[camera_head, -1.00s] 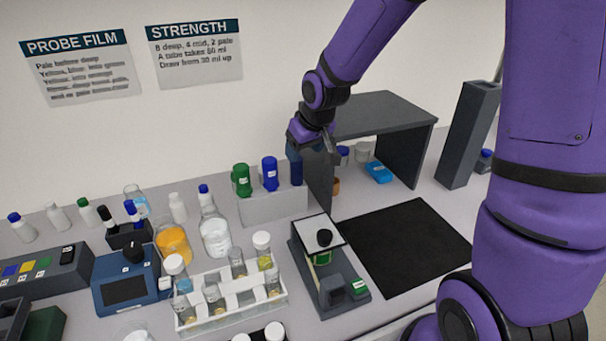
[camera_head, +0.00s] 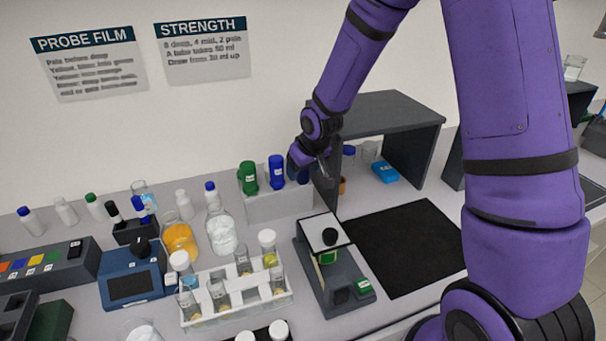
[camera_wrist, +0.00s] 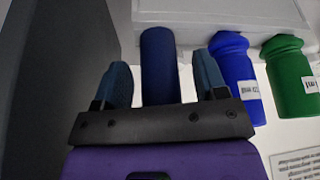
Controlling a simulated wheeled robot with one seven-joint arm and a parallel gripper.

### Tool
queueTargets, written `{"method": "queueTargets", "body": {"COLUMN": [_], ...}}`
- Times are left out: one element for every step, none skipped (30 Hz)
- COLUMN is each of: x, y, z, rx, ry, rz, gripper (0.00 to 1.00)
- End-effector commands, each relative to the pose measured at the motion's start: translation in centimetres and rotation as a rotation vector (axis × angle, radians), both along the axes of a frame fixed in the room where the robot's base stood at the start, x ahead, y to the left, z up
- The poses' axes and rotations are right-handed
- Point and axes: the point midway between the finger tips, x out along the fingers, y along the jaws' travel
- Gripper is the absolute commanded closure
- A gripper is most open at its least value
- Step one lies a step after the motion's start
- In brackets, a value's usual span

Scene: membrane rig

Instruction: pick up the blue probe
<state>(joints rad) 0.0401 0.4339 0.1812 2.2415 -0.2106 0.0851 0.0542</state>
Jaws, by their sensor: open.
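A plain dark blue cylinder, which I take for the blue probe (camera_wrist: 160,65), stands at the right end of the white block. It also shows in the head view (camera_head: 303,175), largely hidden by my wrist. My gripper (camera_wrist: 164,78) is open, with one finger on each side of the cylinder. I cannot tell whether either finger touches it. In the head view my gripper (camera_head: 312,165) is beside the grey stand, its fingers mostly hidden.
A labelled blue bottle (camera_head: 277,172) and a green bottle (camera_head: 248,178) stand close by on the white block (camera_head: 275,207). The dark panel of the grey stand (camera_head: 326,182) rises close on the other side. The black mat (camera_head: 405,245) is clear.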

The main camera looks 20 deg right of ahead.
Motion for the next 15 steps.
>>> {"method": "queueTargets", "body": {"x": [0.02, 0.02, 0.01, 0.01, 0.00, 0.00, 0.00, 0.00, 0.00, 0.00, 0.00, -0.01, -0.01, -0.01, -0.01], "y": [-0.01, -0.01, -0.01, -0.01, -0.01, -0.01, -0.01, -0.01, -0.01, -0.01, -0.01, -0.01, 0.00, 0.00, -0.01], "z": [-0.01, -0.01, 0.00, 0.00, 0.01, 0.01, 0.02, 0.02, 0.02, 0.02, 0.02, 0.03, 0.03, 0.03, 0.03], "rx": [0.000, 0.000, 0.000, 0.000, 0.000, 0.000, 0.000, 0.000, 0.000, 0.000, 0.000, 0.000, 0.000, 0.000, 0.000], "ry": [0.000, 0.000, 0.000, 0.000, 0.000, 0.000, 0.000, 0.000, 0.000, 0.000, 0.000, 0.000, 0.000, 0.000, 0.000], "rz": [0.000, 0.000, 0.000, 0.000, 0.000, 0.000, 0.000, 0.000, 0.000, 0.000, 0.000, 0.000, 0.000, 0.000, 0.000], "gripper": [0.34, 0.34, 0.34, 0.34, 0.34, 0.41, 0.48, 0.55, 0.64, 0.71, 0.78, 0.81, 0.81, 0.81, 0.81]}}
